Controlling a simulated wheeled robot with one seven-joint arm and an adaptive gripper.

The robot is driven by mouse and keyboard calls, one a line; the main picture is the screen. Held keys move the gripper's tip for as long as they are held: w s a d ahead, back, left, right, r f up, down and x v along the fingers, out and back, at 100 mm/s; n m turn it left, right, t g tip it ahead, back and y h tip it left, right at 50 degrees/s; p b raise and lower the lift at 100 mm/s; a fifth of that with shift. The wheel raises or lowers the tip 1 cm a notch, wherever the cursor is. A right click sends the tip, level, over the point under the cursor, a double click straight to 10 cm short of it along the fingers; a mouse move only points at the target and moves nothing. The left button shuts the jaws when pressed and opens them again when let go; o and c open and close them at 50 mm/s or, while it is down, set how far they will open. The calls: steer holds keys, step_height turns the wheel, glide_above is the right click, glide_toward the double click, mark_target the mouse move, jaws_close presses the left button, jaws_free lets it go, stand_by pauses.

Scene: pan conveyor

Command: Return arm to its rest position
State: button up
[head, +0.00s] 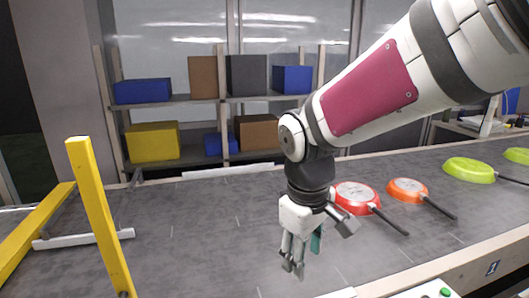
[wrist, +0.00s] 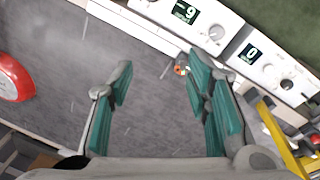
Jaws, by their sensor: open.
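My gripper (head: 294,262) hangs fingers down above the dark conveyor surface (head: 230,215), left of the pans. In the wrist view my gripper (wrist: 160,100) shows teal finger pads spread apart, with nothing between them but the grey surface. My arm reaches in from the upper right of the head view. A red pan (head: 357,196) lies just right of the gripper, partly hidden behind it; a red pan edge (wrist: 10,78) also shows at the left of the wrist view. An orange pan (head: 408,189) and a green pan (head: 468,169) lie further right.
Another green pan (head: 517,155) is at the right edge. A yellow post (head: 100,215) stands at the left. A shelf with coloured boxes (head: 152,141) stands behind the conveyor. Control panels with displays (wrist: 188,14) line the near edge. The conveyor's left part is clear.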

steer(key=s+d+r+m+t+p, duration=0.1)
steer(key=s+d+r+m, duration=0.2)
steer(key=s+d, duration=0.3)
steer(key=s+d+r+m+t+p, duration=0.1)
steer(key=s+d+r+m, duration=0.3)
steer(key=s, duration=0.8)
steer(key=shift+d+r+m+t+y, duration=0.3)
steer(key=shift+d+m+t, duration=0.1)
steer(key=shift+d+m, duration=0.5)
